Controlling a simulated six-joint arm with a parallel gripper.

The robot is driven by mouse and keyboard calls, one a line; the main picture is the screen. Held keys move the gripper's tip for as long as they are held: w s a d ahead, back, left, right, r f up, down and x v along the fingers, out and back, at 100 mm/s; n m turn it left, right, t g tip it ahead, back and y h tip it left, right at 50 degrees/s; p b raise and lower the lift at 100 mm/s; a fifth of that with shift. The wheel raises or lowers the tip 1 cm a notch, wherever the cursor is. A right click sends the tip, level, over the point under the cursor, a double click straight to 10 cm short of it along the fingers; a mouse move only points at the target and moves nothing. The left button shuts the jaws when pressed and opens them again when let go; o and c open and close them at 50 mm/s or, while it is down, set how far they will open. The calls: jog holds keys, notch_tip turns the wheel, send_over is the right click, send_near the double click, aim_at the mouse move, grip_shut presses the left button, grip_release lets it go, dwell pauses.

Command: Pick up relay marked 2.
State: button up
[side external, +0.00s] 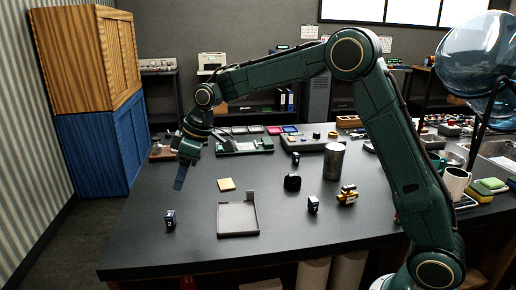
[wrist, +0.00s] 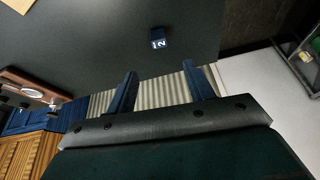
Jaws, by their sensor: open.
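The relay marked 2 (wrist: 159,39) is a small dark blue block with a white label, on the dark table in the wrist view, beyond my fingertips. In the side external view it appears to be the small block (side external: 170,219) at the table's front left, though its mark is too small to read there. My gripper (wrist: 160,66) is open and empty, its blue fingers apart. It also shows in the side external view (side external: 179,184), pointing down above the table's left part, behind that relay and clear of it.
A grey tray (side external: 237,220) with a raised corner lies right of the front-left block.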

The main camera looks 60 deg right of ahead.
send_near(169, 213)
jog(key=shift+x, duration=2.4)
jog(key=shift+s+f, duration=0.1)
jog(key=shift+s, duration=0.05)
jog(key=shift+x, duration=2.55)
jog(key=c, duration=1)
jog(key=shift+c, duration=0.2)
notch_tip(169, 213, up, 20)
